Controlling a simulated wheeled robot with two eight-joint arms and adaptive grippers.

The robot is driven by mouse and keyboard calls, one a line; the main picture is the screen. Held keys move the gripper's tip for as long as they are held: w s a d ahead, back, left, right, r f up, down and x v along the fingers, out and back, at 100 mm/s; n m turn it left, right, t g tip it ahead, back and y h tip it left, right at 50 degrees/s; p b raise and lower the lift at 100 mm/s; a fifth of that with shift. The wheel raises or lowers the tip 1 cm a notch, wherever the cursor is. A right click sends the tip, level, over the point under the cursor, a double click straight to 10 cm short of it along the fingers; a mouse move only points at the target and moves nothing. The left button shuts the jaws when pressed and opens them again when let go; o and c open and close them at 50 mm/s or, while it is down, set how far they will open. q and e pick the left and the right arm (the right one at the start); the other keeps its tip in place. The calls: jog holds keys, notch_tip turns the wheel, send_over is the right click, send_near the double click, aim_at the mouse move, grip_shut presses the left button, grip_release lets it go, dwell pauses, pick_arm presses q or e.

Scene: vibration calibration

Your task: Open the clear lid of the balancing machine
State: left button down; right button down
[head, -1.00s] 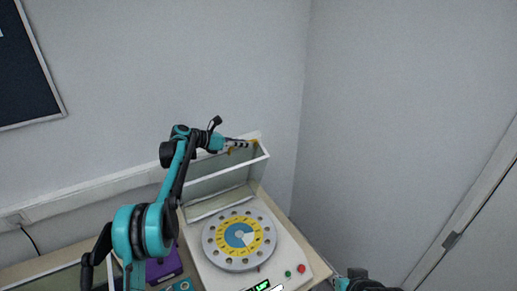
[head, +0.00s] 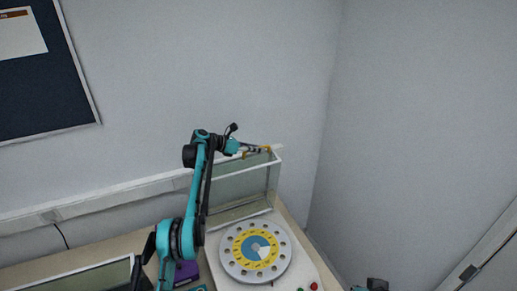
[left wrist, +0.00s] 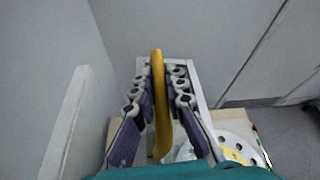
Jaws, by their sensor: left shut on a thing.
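The balancing machine (head: 302,268) is a white box with a grey disc (head: 238,273) on top, marked with a yellow and blue ring. Its clear lid (head: 243,188), with a white frame, stands raised at the back of the machine, near the wall. My left gripper (head: 260,150) is at the lid's top edge. In the left wrist view, its purple-padded fingers are shut on both sides of a yellow handle (left wrist: 160,80). The handle is partly hidden by the fingers in the head view. Only a dark bit of my right arm shows at the bottom right; its fingers are out of sight.
A purple box (head: 187,271) stands left of the machine, partly behind my left arm. Another framed case (head: 85,278) is at the bottom left. A wall rail (head: 120,198) runs behind the table, and the corner wall is close on the right.

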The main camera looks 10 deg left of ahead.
pick_arm(q)
jog(key=shift+w, duration=0.15)
dwell(0.4)
jog(key=c, duration=1.6)
grip_release()
jog(key=shift+o, duration=0.2)
